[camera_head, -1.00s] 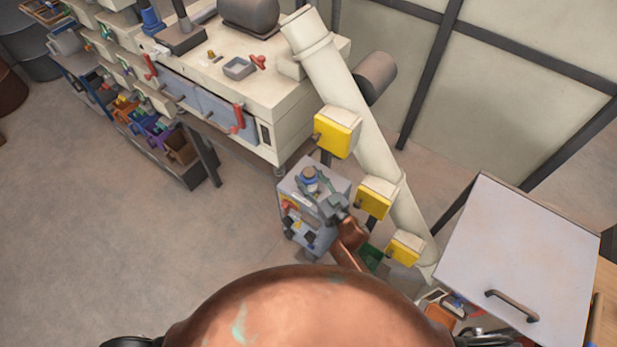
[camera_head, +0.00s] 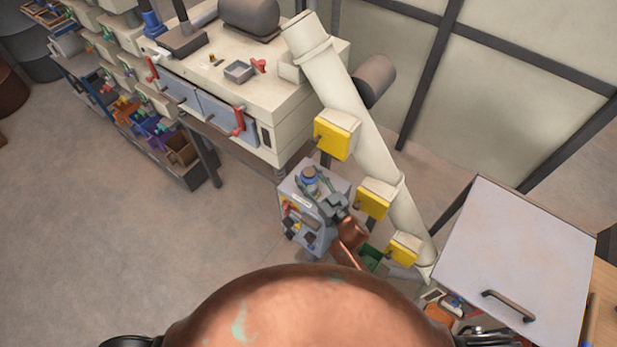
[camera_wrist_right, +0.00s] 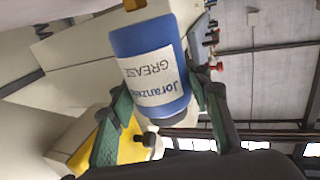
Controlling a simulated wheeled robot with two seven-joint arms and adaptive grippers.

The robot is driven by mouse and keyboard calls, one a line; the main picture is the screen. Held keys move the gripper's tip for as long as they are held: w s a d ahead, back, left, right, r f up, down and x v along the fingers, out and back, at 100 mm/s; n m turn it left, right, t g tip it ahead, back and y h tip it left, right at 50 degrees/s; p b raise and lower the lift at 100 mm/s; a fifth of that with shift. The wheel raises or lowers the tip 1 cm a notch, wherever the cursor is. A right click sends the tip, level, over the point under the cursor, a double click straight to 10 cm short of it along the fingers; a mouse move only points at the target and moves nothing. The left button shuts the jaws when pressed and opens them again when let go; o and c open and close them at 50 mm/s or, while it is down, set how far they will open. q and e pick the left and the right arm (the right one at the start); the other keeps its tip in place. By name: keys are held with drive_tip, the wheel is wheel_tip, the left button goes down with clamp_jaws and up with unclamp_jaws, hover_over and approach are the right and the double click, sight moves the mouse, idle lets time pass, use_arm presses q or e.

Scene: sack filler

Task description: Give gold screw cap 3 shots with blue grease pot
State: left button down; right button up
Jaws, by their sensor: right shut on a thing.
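The blue grease pot (camera_head: 309,178) is above or on the grey control cabinet in the head view; I cannot tell if it touches the cabinet. The small gold screw cap (camera_head: 212,58) is on the cream machine top, left of the grey square tray, well apart from the pot. My left gripper is not in view.
The grey control cabinet (camera_head: 297,228) has switches on its front. A sloping cream pipe (camera_head: 352,110) with yellow boxes (camera_head: 337,137) passes close on the right. A red handle (camera_head: 238,122) sticks out from the cream machine (camera_head: 285,105). The floor at left is open.

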sight(309, 171)
drive_tip(key=shift+r, duration=0.2)
wheel_tip(309, 171, up, 5)
drive_tip(key=p, duration=0.5)
drive_tip(key=shift+f, duration=0.15)
idle(0.3)
